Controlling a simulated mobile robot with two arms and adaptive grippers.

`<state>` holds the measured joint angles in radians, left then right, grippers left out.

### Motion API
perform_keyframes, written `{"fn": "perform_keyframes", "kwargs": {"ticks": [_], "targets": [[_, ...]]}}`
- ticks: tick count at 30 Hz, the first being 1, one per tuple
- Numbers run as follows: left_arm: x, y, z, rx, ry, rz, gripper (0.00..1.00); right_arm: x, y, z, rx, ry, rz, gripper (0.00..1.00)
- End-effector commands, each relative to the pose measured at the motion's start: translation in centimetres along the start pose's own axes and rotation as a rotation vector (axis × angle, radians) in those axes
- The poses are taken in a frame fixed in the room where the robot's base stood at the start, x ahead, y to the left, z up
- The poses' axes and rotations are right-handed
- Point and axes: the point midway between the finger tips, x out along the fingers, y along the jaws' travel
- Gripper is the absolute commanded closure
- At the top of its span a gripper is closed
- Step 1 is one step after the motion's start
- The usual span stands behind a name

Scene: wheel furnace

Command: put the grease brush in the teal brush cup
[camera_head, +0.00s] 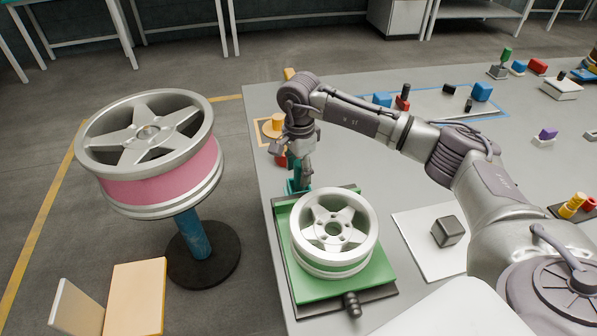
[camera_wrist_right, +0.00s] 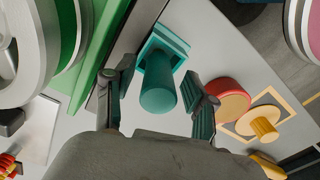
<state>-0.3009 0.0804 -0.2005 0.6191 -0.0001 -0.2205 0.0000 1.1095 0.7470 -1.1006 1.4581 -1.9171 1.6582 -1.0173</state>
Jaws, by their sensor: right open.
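A teal square-rimmed holder, which looks like the brush cup (camera_wrist_right: 177,42), stands on the table; its teal edge also shows in the head view (camera_head: 293,188) behind the green wheel fixture. A darker teal cylinder (camera_wrist_right: 158,88) stands up out of it, apparently the handle of the grease brush; I cannot see its bristles. My right gripper (camera_wrist_right: 157,100) is open and points down over the holder, with one finger on each side of the cylinder and visible gaps. In the head view my right gripper (camera_head: 301,172) is partly hidden by its own wrist. My left gripper is not in view.
A silver wheel (camera_head: 334,230) lies on a green fixture (camera_head: 310,288) close to my right gripper. A red round block (camera_wrist_right: 228,98) and a yellow knobbed disc (camera_wrist_right: 262,122) stand on the other side. A pink-banded wheel (camera_head: 150,150) is on a stand left of the table.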

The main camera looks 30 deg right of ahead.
Motion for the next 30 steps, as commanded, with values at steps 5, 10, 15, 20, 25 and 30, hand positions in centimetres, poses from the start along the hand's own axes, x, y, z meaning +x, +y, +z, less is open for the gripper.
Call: {"fn": "perform_keyframes", "kwargs": {"ticks": [5,10,15,20,25,30], "targets": [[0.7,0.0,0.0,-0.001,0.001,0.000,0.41,-3.6,-0.1,0.0,0.001,0.000,-0.007,0.44],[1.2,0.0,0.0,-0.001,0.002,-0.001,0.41,-7.3,-0.1,0.0,-0.001,0.000,-0.005,0.44],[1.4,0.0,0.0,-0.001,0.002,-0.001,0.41,-9.9,-0.1,0.0,0.000,0.000,-0.003,0.44],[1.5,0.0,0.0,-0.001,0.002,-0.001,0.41,-11.0,0.0,0.0,0.000,0.000,-0.001,0.44],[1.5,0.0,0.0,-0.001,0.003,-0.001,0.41,-11.2,0.0,0.0,0.000,-0.001,0.000,0.44],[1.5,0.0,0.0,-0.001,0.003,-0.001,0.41,-11.1,0.0,0.0,0.000,-0.001,0.000,0.44]]}}
